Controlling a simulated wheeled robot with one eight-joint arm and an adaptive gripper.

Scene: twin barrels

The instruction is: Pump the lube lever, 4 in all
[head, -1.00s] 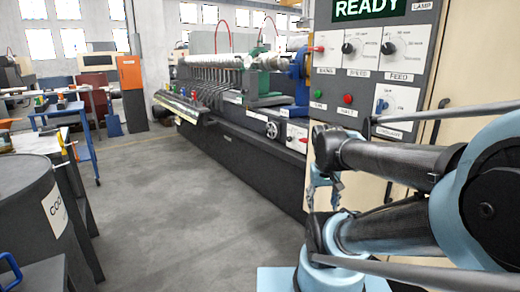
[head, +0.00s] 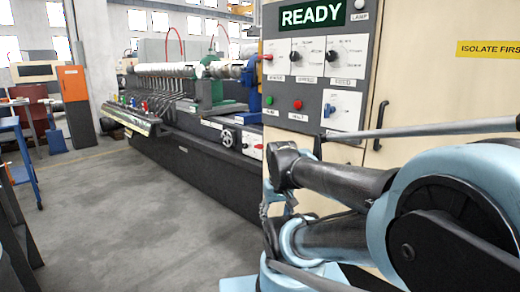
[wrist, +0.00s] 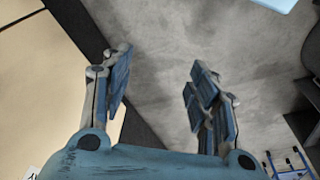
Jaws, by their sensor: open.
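I cannot make out a lube lever in either view. The long machine (head: 195,155) stands left of the control cabinet. A row of small coloured-knob levers (head: 135,106) runs along its near side, too small to read. My gripper (wrist: 162,70) is open and empty in the wrist view, its two fingers well apart above grey floor. In the head view it is partly hidden by my arm, low in front of the cabinet.
The beige cabinet (head: 420,90) stands close behind my arm, with a lit READY display (head: 311,14), knobs, a green and a red button (head: 297,105) and a dark door handle (head: 380,125). Open grey floor (head: 130,215) lies to the left. An orange cabinet (head: 75,100) stands further back.

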